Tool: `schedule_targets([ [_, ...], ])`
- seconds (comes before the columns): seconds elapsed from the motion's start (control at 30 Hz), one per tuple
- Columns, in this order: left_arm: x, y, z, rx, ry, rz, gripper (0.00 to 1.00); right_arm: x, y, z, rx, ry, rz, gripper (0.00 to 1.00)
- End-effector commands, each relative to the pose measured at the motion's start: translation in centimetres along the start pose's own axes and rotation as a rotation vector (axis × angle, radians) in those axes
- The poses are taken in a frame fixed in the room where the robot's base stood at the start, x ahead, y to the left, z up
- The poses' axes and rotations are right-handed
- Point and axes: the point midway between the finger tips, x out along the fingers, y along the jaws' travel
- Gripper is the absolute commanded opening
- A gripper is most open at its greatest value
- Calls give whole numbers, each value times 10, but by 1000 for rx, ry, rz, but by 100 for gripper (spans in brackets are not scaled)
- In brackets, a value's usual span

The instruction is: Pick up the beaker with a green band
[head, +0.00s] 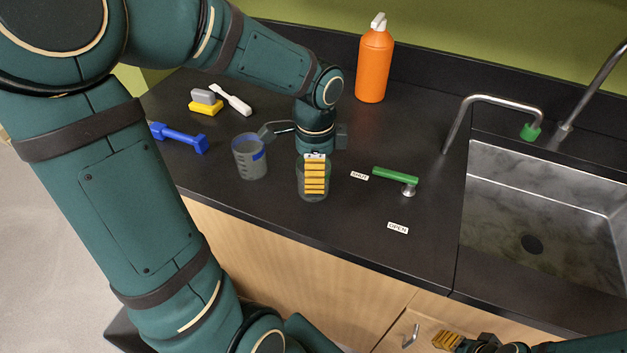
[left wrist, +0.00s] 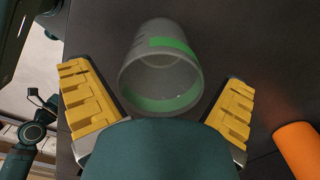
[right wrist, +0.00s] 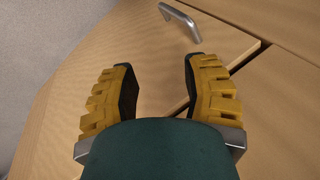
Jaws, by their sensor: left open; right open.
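The beaker with a green band (left wrist: 162,72) is clear and grey. In the left wrist view it lies between the two yellow-padded fingers of my open left gripper (left wrist: 157,76), with a visible gap on both sides. In the head view the same beaker (head: 314,198) stands on the dark counter, largely overlapped by a yellow-padded finger of my left gripper (head: 315,176); its green band is hard to make out there. My right gripper (right wrist: 158,68) is open and empty, low in front of the wooden cabinet; it also shows at the head view's bottom edge (head: 450,342).
A beaker with a blue band (head: 249,158) stands close left of my left gripper. A green-handled valve (head: 396,177) is to the right, beside the sink (head: 540,200). An orange bottle (head: 374,62), blue tool (head: 180,137), yellow-grey block (head: 206,102) and white brush (head: 232,100) stand or lie around.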

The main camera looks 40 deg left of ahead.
Motion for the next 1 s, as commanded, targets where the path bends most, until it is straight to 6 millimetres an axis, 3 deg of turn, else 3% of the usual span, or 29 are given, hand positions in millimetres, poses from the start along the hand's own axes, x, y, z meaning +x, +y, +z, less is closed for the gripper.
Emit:
schedule_targets([
  [0.1, -1, 0, 0, 0, 0, 0, 100, -1, 0, 0, 0, 0, 0, 47],
  [0.17, -1, 0, 0, 0, 0, 0, 82, -1, 0, 0, 0, 0, 0, 47],
  [0.3, -1, 0, 0, 0, 0, 0, 36, -1, 0, 0, 0, 0, 0, 47],
  [0.73, -6, 0, 0, -1, 1, -2, 34, -2, -1, 0, 0, 0, 0, 47],
  [1.0, -52, -1, 0, -1, 2, -4, 34, -18, -7, 1, 1, -7, 0, 47],
])
